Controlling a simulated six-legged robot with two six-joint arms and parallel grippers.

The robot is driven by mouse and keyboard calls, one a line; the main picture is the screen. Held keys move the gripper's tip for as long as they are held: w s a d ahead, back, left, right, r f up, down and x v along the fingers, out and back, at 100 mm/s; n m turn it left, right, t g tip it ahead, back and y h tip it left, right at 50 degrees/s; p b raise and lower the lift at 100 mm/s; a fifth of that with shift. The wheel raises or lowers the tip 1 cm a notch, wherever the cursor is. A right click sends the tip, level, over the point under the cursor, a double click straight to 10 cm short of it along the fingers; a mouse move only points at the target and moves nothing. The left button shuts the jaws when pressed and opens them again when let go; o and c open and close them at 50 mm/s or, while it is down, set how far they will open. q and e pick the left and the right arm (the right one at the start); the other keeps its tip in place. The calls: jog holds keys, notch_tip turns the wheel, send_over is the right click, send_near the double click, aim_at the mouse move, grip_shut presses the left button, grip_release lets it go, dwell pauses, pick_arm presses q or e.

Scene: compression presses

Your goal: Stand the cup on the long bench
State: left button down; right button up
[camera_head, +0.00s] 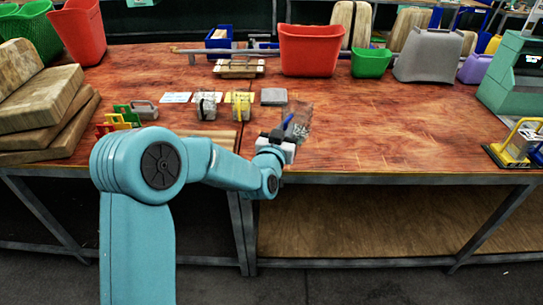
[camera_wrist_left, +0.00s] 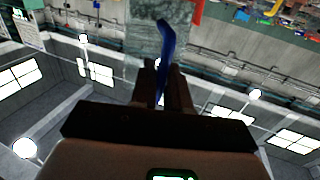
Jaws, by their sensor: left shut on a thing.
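The cup (camera_head: 301,112) is a clear, see-through vessel with a blue curved strip on its near side that looks like its handle. My left gripper (camera_head: 284,135) is shut on this blue strip, near the front edge of the long wooden bench (camera_head: 400,140). In the left wrist view the cup (camera_wrist_left: 150,38) is at the top centre, and the blue strip runs down between the fingers (camera_wrist_left: 162,85). I cannot tell from these views whether the cup's base touches the bench. My right gripper is not in view.
Wooden boards (camera_head: 45,105) are stacked at the left. Small metal blocks (camera_head: 205,105) and cards lie left of the cup. A red bin (camera_head: 309,50), a green bin (camera_head: 371,63) and a grey bin (camera_head: 428,55) stand at the back.

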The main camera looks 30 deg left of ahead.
pick_arm(q)
jog(key=w+a+r+n+y+b, duration=0.1)
jog(key=a+r+y+b, duration=0.1)
jog(key=a+r, duration=0.7)
notch_tip(320, 180, down, 20)
jog(key=shift+w+d+r, duration=0.1)
jog(key=shift+w+d, duration=0.05)
jog(key=shift+b, duration=0.35)
jog(key=c, duration=1.1)
grip_release()
